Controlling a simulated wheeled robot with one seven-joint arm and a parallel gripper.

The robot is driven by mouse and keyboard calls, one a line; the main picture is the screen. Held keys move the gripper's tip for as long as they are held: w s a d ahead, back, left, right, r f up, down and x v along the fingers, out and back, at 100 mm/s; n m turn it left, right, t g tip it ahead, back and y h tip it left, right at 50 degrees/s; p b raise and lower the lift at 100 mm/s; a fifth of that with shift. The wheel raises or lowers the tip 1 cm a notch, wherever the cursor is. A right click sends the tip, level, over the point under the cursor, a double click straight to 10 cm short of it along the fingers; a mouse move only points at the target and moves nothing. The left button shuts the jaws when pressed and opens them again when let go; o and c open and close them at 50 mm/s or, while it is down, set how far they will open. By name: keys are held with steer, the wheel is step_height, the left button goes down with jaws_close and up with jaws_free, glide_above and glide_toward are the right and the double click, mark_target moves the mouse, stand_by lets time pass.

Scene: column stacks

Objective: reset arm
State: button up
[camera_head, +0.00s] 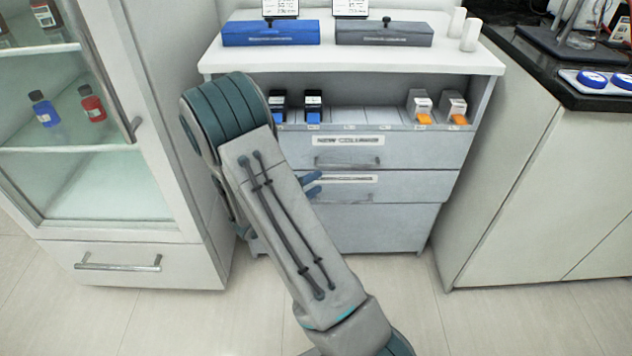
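My arm, grey with a dark teal joint, reaches up from the bottom edge and bends in front of the white cabinet. My gripper (316,184) is mostly hidden behind my forearm. Two dark blue finger tips show at the forearm's right side, in front of the cabinet drawers (347,161). The tips look apart, with nothing visible between them.
A glass-door cabinet (130,235) stands close on the left. A counter (520,170) stands on the right. A blue box (270,33) and a grey box (384,33) sit on the white cabinet. Its shelf holds several small boxes. The floor in front is clear.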

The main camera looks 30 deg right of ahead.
steer(key=s+a+r+m+g+y+p, duration=0.1)
steer(key=s+r+m+g+y+p, duration=0.1)
steer(key=s+r+m+p, duration=0.45)
steer(key=s+a+r+m+g+y+p, duration=0.1)
steer(key=s+r+m+g+y+p, duration=0.2)
steer(key=r+m, duration=0.6)
steer(key=s+r+m+g+y+p, duration=0.2)
steer(key=s+r+m+p, duration=0.35)
steer(key=r+m, duration=0.25)
steer(key=s+a+r+m+t+y+p, duration=0.2)
steer(key=a+r+m+p, duration=0.4)
steer(key=r+m, duration=0.3)
steer(key=s+a+r+m+t+y+p, duration=0.2)
steer(key=s+a+r+m+y+p, duration=0.2)
steer(key=r+m, duration=0.5)
steer(key=a+y+p, duration=0.2)
steer(key=shift+s+a+r+t+y, duration=0.25)
steer(key=shift+s+r+t+y, duration=0.05)
steer(key=shift+s+r+t, duration=0.1)
